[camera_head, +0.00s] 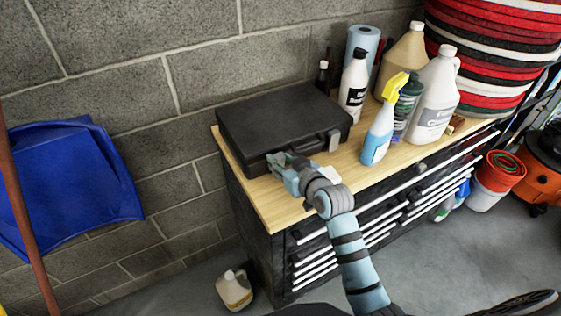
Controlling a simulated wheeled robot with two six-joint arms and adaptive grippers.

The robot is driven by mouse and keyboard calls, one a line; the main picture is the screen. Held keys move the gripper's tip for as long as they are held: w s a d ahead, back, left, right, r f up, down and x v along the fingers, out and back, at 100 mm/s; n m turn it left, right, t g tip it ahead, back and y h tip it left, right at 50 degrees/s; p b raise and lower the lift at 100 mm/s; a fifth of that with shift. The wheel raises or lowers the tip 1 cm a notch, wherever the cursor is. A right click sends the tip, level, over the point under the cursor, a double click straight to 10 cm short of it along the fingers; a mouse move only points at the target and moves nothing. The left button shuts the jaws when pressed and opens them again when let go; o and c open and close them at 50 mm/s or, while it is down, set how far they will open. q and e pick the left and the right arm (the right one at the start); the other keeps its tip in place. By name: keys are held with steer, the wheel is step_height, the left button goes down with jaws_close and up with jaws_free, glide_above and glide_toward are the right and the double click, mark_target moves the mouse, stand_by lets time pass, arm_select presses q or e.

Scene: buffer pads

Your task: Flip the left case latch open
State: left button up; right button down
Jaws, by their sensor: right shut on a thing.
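The closed black case (285,115) lies flat on the wooden top of the tool cabinet, its front facing me. The handle (308,148) is at the middle of its front, and the right latch (333,136) shows to the right of it. My right gripper (277,162) is at the left part of the case front, shut on the left case latch. The gripper's fingers hide that latch, so its angle cannot be seen. The case lid is down. My left gripper is not in view.
A spray bottle with a yellow head (379,125), a white pump bottle (354,85) and a large white jug (434,95) stand right of the case. The wooden top (262,190) is clear at its front left. A block wall is behind.

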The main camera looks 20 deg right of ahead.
steer(key=s+f+t+b, duration=0.1)
steer(key=b, duration=0.2)
steer(key=shift+d+f+t, duration=0.1)
steer(key=shift+f+t, duration=0.1)
steer(key=shift+t, duration=0.2)
steer(key=shift+s+r+t+b, duration=0.1)
steer(key=shift+t+b, duration=0.2)
steer(key=shift+b, duration=0.15)
steer(key=shift+r+y, duration=0.25)
steer(key=shift+y, duration=0.05)
steer(key=c, duration=1.2)
jaws_free()
steer(key=shift+c, duration=0.2)
steer(key=shift+s, duration=0.1)
steer(key=v, duration=1.2)
steer(key=shift+c, duration=0.4)
